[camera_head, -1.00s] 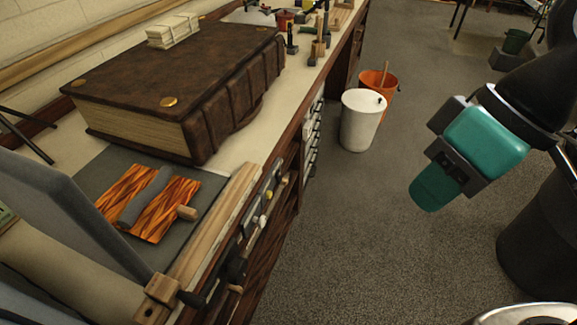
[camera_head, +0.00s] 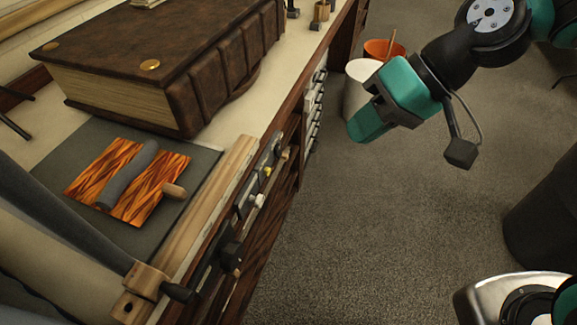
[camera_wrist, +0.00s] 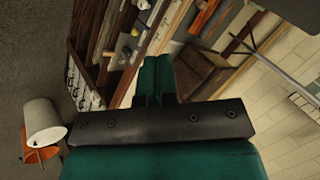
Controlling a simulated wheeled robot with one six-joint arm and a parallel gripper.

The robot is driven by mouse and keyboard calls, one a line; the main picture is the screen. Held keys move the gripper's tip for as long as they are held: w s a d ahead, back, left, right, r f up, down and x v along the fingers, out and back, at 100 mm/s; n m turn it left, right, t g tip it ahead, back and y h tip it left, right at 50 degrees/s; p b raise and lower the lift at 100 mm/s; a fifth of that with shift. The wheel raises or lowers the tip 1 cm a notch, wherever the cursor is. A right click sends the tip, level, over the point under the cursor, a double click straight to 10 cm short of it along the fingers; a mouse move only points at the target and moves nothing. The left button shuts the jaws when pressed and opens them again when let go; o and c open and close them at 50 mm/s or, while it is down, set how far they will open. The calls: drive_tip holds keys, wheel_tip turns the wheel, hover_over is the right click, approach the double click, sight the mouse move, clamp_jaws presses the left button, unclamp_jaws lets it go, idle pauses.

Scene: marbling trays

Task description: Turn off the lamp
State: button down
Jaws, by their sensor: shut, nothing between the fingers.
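I cannot pick out a lamp with certainty in either view. In the wrist view a thin dark rod (camera_wrist: 250,48) and a grey shape (camera_wrist: 297,28) show at the upper right, and I cannot tell whether they belong to a lamp. My gripper (camera_head: 360,130) is teal and shut, with nothing in it. In the head view it hangs in the air right of the workbench, in front of the white bin. Its closed fingers (camera_wrist: 158,75) point toward the bench in the wrist view, apart from everything.
A big brown book (camera_head: 150,55) lies on the workbench (camera_head: 50,120). A white bin (camera_head: 355,85) and orange bucket (camera_head: 377,48) stand on open floor.

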sight(278, 151)
drive_tip(key=w+f+m+t+y+b, duration=0.1)
drive_tip(key=w+f+m+b, duration=0.1)
drive_tip(key=f, duration=0.5)
drive_tip(key=w+d+f+m+t+y+b, duration=0.1)
drive_tip(key=w+f+m+t+y+b, duration=0.1)
drive_tip(key=w+f+m, duration=0.2)
drive_tip(key=w+f+m+t+y+b, duration=0.1)
drive_tip(key=w+f+m+t+b, duration=0.1)
drive_tip(key=w+f, duration=0.5)
wheel_tip(278, 151, down, 4)
drive_tip(key=shift+w+d+f+m+y+b, duration=0.1)
drive_tip(key=shift+w+d+m+y+b, duration=0.15)
drive_tip(key=shift+d+m+y+b, duration=0.2)
drive_tip(key=shift+a, duration=0.2)
drive_tip(key=x, duration=1.4)
drive_tip(key=shift+d, duration=0.1)
